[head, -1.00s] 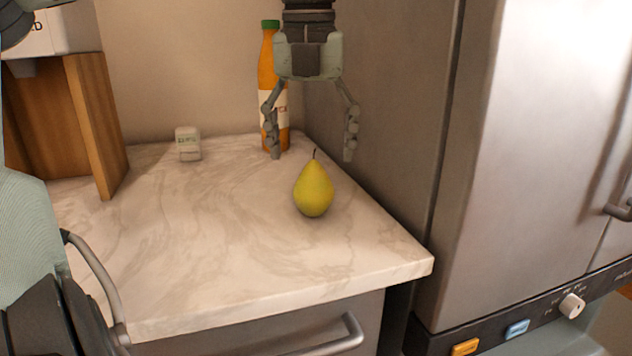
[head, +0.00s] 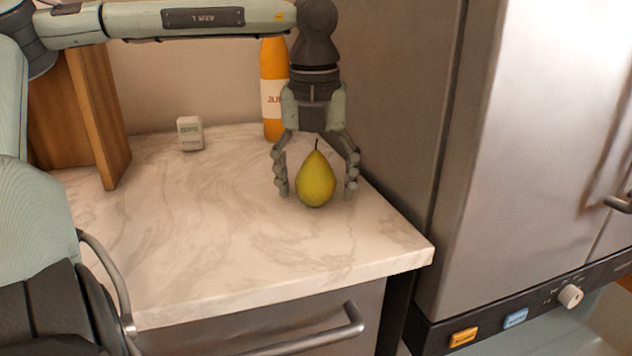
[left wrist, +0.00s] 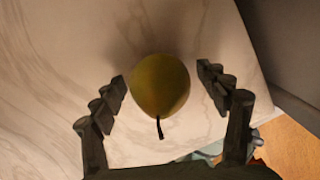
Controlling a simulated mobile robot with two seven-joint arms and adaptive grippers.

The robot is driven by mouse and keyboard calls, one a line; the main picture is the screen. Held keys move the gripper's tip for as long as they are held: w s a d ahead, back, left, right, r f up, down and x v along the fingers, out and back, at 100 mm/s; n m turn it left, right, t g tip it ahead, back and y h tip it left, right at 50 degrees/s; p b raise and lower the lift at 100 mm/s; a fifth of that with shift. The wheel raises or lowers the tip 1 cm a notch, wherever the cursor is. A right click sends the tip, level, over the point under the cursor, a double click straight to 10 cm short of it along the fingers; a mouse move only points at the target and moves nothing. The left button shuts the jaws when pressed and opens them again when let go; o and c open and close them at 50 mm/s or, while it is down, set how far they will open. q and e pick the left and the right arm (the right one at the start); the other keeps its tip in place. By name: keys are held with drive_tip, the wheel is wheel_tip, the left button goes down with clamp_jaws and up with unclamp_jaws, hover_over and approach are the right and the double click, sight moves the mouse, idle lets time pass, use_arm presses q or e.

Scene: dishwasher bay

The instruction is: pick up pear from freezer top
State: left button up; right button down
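A yellow-green pear (head: 315,182) stands upright, stem up, on the marble freezer top (head: 200,250). My left gripper (head: 316,191) points down over it, open, with one finger on each side of the pear. In the left wrist view the pear (left wrist: 160,84) lies between the spread fingers (left wrist: 168,86), with a gap on both sides. My right gripper is not in view.
An orange juice bottle (head: 273,88) stands behind the gripper, partly hidden by my arm. A small white box (head: 190,133) and a wooden stand (head: 95,120) are to the left. A tall steel appliance (head: 500,150) borders the right side.

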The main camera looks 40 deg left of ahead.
use_arm(q)
drive_tip(key=c, duration=1.1)
